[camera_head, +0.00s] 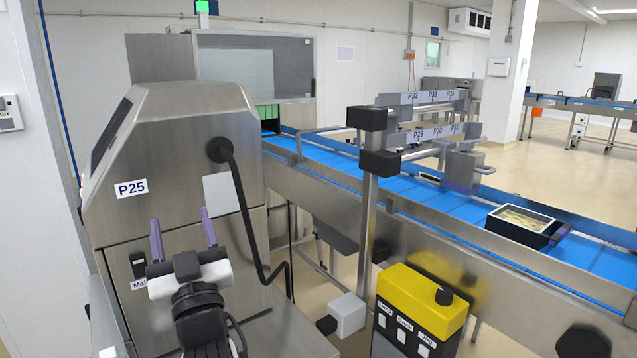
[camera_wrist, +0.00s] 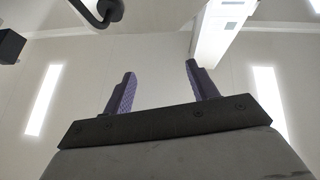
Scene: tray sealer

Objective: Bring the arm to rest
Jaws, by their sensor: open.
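My gripper (camera_head: 182,238) is at the lower left in the head view, in front of the steel machine housing labelled P25 (camera_head: 160,160). Its two purple fingers point up and stand apart, with nothing between them. In the wrist view my gripper (camera_wrist: 162,88) also shows open and empty, with pale ceiling and lights behind it. My arm is folded low in front of the housing, and its lower links run out of the bottom of the head view.
A blue conveyor (camera_head: 400,181) runs from the sealer to the right. A dark tray (camera_head: 520,238) with pale contents sits on it. A yellow control box (camera_head: 420,298) and a steel post (camera_head: 366,215) stand right of my arm. A black cable (camera_head: 243,220) hangs from the housing close by.

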